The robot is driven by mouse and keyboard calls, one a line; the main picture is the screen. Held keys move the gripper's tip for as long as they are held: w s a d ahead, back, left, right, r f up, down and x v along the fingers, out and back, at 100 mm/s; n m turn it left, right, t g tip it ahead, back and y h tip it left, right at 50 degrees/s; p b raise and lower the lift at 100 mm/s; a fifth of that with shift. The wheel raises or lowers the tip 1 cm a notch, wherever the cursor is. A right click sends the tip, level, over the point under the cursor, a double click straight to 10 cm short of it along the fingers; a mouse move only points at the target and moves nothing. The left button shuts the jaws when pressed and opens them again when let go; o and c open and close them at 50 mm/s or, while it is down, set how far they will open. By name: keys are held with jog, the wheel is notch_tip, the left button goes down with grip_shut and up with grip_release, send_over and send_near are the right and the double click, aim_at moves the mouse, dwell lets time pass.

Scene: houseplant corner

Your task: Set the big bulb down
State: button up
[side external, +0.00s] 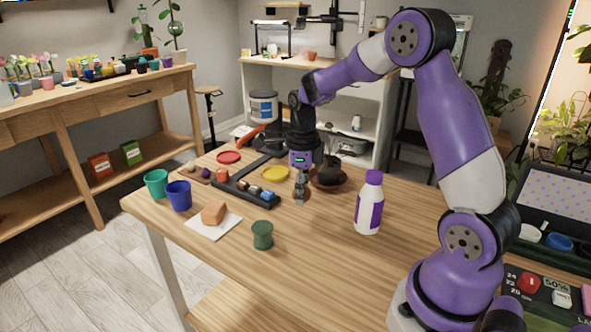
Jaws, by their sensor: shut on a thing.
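My gripper (301,194) points straight down over the middle of the table, just in front of the yellow saucer (275,173). It is shut on a small brownish thing, which looks like the big bulb (307,196). The fingers hide much of it, and I cannot tell whether it touches the table. A brown board (204,179) at the left holds small pale and purple bulb-like things (193,169). A red saucer (229,157) lies farther back.
A dark rack (232,189) with several small items stands left of my gripper. A dark pot on a brown saucer (328,184) is close on the right. A white-and-purple bottle (369,205), green pot (262,236), teal pot (156,184) and blue pot (179,196) stand around. The front middle is clear.

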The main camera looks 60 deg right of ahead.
aim_at(303, 216)
jog(key=shift+d+f, duration=0.25)
jog(key=shift+d, duration=0.05)
jog(key=shift+f, duration=1.9)
jog(key=shift+f, duration=0.2)
jog(key=o, duration=1.1)
